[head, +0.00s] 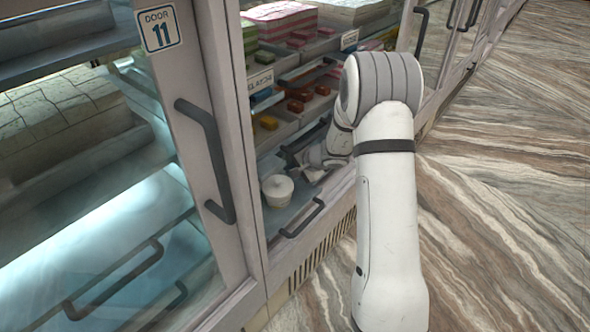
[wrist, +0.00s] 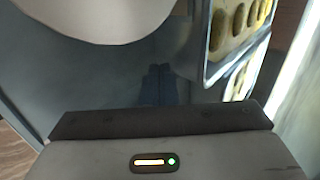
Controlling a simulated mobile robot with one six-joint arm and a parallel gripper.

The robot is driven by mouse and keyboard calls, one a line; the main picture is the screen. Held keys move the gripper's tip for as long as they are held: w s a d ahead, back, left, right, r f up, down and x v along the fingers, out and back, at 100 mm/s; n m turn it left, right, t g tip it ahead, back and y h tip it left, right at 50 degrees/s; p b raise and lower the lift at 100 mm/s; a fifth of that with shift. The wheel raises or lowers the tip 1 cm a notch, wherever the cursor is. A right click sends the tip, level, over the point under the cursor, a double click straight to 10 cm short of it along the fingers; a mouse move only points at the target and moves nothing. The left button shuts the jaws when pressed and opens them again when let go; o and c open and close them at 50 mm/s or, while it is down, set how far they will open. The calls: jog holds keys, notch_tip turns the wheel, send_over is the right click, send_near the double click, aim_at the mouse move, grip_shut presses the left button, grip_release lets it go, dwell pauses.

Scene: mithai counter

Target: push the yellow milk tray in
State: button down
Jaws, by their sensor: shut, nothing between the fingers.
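In the head view my gripper (head: 312,163) reaches into the open case section, low down beside a white tub. In the wrist view its dark fingertips (wrist: 160,84) are together and empty, over a blue-grey surface. A grey-walled tray (wrist: 212,66) holding several round yellow sweets (wrist: 240,22) stands at the upper right, apart from the fingers. In the head view a small yellow patch of sweets (head: 268,122) shows on the shelf left of my arm. I cannot tell whether it is the same tray. My arm hides part of the shelves.
The white tub (head: 277,190) stands on the bottom surface; it looms at the wrist view's upper left (wrist: 95,15). A dark handle (head: 302,218) is at the front below. Closed glass door 11 (head: 160,30) is left. Red, green and pink sweets fill upper shelves. The floor (head: 500,200) is clear at right.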

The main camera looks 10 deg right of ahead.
jog(key=shift+d, duration=0.3)
jog(key=shift+s+d+f, duration=0.1)
jog(key=shift+s+d, duration=0.05)
jog(key=shift+d, duration=0.1)
jog(key=shift+s+d+f+b, duration=0.2)
jog(key=shift+s+d+b, duration=0.5)
jog(key=shift+s+b, duration=0.35)
jog(key=p+v, duration=0.3)
jog(key=v, duration=0.7)
jog(key=shift+s+r, duration=0.2)
jog(key=shift+s, duration=0.1)
jog(key=s+d+f+m+y+p, duration=0.1)
jog(key=s+f+m+y+p, duration=0.1)
jog(key=s+m+p, duration=0.6)
jog(key=m+t+p, duration=0.2)
jog(key=m+p, duration=0.2)
jog(key=m, duration=0.6)
send_near(305, 207)
jog(key=b+x, duration=0.2)
jog(key=x, duration=0.4)
jog(key=shift+a+r+b, duration=0.1)
jog(key=shift+a+b, duration=0.15)
jog(key=shift+b, duration=0.1)
